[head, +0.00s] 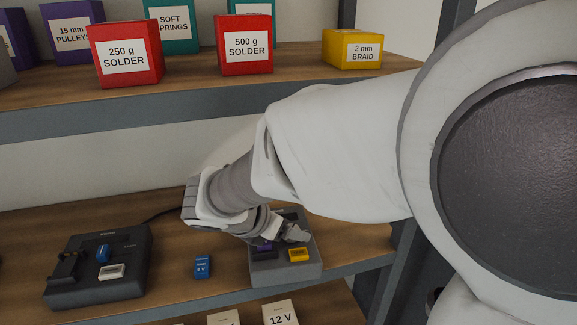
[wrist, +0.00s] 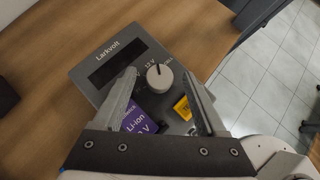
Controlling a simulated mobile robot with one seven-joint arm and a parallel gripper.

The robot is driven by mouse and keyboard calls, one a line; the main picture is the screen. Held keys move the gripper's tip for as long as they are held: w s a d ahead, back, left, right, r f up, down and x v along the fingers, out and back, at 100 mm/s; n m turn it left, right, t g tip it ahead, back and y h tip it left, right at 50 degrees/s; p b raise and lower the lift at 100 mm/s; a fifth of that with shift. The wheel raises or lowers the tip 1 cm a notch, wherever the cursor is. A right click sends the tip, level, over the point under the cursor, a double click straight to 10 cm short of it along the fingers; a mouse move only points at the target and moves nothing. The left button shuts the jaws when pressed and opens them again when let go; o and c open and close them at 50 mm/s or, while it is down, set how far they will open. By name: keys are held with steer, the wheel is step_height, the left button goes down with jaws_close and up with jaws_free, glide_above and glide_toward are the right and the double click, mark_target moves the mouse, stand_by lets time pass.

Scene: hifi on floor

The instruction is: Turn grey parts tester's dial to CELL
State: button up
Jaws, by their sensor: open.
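The grey parts tester (head: 262,272) stands on the lower shelf, partly covered by my arm in the head view. In the wrist view its top (wrist: 97,92) shows the name Larkvolt, a dark display and a pale round dial (wrist: 158,80). The labels 12 V and CELL sit just beyond the dial. A dark pointer mark shows on the dial's far side, but I cannot tell exactly which label it meets. My gripper (wrist: 160,75) is open, one finger on each side of the dial. It also shows over the tester in the head view (head: 293,234). Contact cannot be made out.
A purple Li-ion pack (wrist: 138,115) and a yellow piece (wrist: 182,108) sit on the tester near the fingers. A darker device (head: 95,275) stands to the left, with a small blue block (head: 202,267) between. An upper shelf (head: 200,81) with labelled boxes hangs above.

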steer(key=shift+w+d+f, duration=0.1)
steer(key=shift+w+f, duration=0.05)
steer(key=shift+f, duration=0.05)
jaws_close()
stand_by(0.4)
steer(key=shift+r+m+p, duration=0.1)
steer(key=shift+m+p, duration=0.2)
steer(key=shift+p, duration=0.05)
steer(key=m+g+h+p, duration=0.2)
steer(key=m+p, duration=0.1)
steer(key=shift+w+r, duration=0.1)
steer(key=shift+w, duration=0.05)
steer(key=shift+m+g+h+p, duration=0.4)
steer(key=shift+m+g+p, duration=0.4)
steer(key=shift+m+p, duration=0.45)
steer(key=shift+w, duration=0.1)
